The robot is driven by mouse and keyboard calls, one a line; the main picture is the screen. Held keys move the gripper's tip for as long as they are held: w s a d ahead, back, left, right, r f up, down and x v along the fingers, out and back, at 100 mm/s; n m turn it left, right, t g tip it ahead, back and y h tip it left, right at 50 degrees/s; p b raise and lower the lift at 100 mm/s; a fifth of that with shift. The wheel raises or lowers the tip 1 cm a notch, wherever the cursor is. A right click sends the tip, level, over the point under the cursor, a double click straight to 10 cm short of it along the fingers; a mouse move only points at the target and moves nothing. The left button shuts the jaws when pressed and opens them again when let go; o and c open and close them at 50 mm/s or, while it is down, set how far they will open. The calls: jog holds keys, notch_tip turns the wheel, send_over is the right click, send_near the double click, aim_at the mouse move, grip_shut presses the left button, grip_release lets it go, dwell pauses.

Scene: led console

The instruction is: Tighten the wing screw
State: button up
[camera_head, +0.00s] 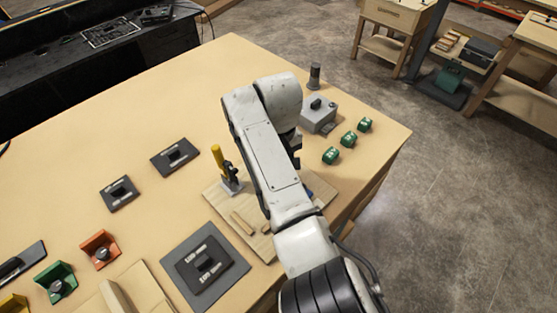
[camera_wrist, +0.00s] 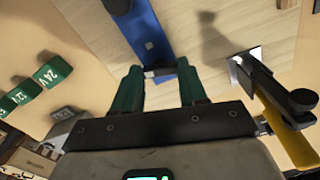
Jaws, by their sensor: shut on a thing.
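The green-fingered jaws of my gripper (camera_wrist: 159,82) are shut on a small grey-and-dark piece, apparently the wing screw (camera_wrist: 160,72), at the end of a blue part (camera_wrist: 148,38). Its wings are not clearly distinguishable. The blue part lies against a pale wooden board (camera_wrist: 205,35). In the head view my arm hides the gripper and the screw; only a small bit of blue (camera_head: 308,194) shows beside the arm, over the board (camera_head: 216,192).
A toggle clamp with a yellow handle (camera_head: 217,156) stands on the board, close to the right of my gripper in the wrist view (camera_wrist: 292,140). Green labelled blocks (camera_head: 348,139) and a grey box (camera_head: 318,115) stand behind. Dark panels (camera_head: 175,156) lie to the left.

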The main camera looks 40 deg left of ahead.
jog(key=shift+w+a+r+m+p, duration=0.1)
jog(key=shift+r+m+p, duration=0.1)
jog(key=shift+m, duration=0.85)
jog(key=shift+w+a+r+m+p, duration=0.1)
jog(key=shift+r+m+p, duration=0.1)
jog(key=shift+m, duration=0.85)
jog(key=o, duration=1.1)
jog(key=shift+s+d+f, duration=0.15)
jog(key=shift+f, duration=0.05)
jog(key=shift+c, duration=0.2)
notch_tip(320, 180, up, 11)
jog(key=b, duration=0.2)
jog(key=shift+f, duration=0.15)
